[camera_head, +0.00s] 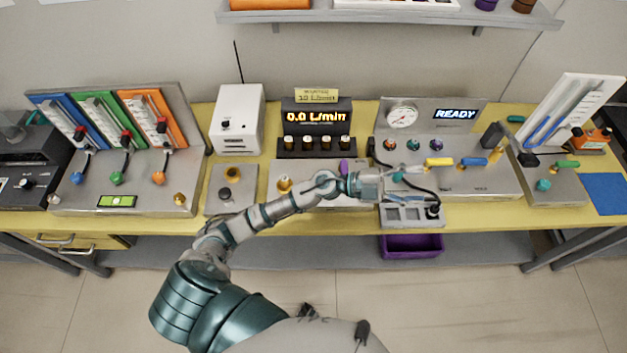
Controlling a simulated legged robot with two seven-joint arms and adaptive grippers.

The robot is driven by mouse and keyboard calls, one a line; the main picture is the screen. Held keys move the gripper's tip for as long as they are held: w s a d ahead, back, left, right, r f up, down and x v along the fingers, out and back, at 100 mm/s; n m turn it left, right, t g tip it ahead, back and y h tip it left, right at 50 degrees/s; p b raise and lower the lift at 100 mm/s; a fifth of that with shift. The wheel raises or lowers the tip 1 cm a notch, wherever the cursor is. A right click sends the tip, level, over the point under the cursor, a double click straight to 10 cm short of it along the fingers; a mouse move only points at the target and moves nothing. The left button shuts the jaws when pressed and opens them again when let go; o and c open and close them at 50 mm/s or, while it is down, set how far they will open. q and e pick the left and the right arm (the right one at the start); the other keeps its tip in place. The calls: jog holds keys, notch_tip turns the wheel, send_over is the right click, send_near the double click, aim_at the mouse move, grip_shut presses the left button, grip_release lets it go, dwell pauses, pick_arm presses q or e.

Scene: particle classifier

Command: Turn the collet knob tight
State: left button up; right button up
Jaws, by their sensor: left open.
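My left arm reaches in from the lower left across the bench. Its gripper (394,180) is open at the front left of the wide grey console (458,184) with the READY display. A small teal knob (398,176) shows right at the fingertips; I cannot tell whether they touch it. I cannot tell for sure which knob is the collet knob. A brass knob (284,184) stands on a grey box left of the gripper, apart from it. My right gripper is not in view.
A grey tray with square wells (408,224) sits at the bench front below the gripper, above a purple bin (412,248). Yellow (438,161) and blue (473,161) handles and a dark hose lie close on the right. A flowmeter panel (118,125) stands left.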

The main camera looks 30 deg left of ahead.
pick_arm(q)
jog(key=a+f+m+g+y, duration=0.5)
jog(key=a+f+g+y, duration=0.2)
jog(key=f+y, duration=0.3)
jog(key=w+a+n+y, duration=0.25)
jog(key=a+y, duration=0.25)
jog(key=a, duration=0.6)
jog(key=w+a+n+y, duration=0.1)
jog(key=a+n+y, duration=0.3)
jog(key=a, duration=0.7)
jog(key=shift+m+g+y, duration=0.3)
jog(key=shift+m+y, duration=0.1)
jog(key=shift+m, duration=0.45)
notch_tip(320, 180, down, 16)
jog(key=shift+s+d+r, duration=0.1)
jog(key=shift+s, duration=0.05)
jog(key=c, duration=1.1)
jog(key=shift+c, duration=0.2)
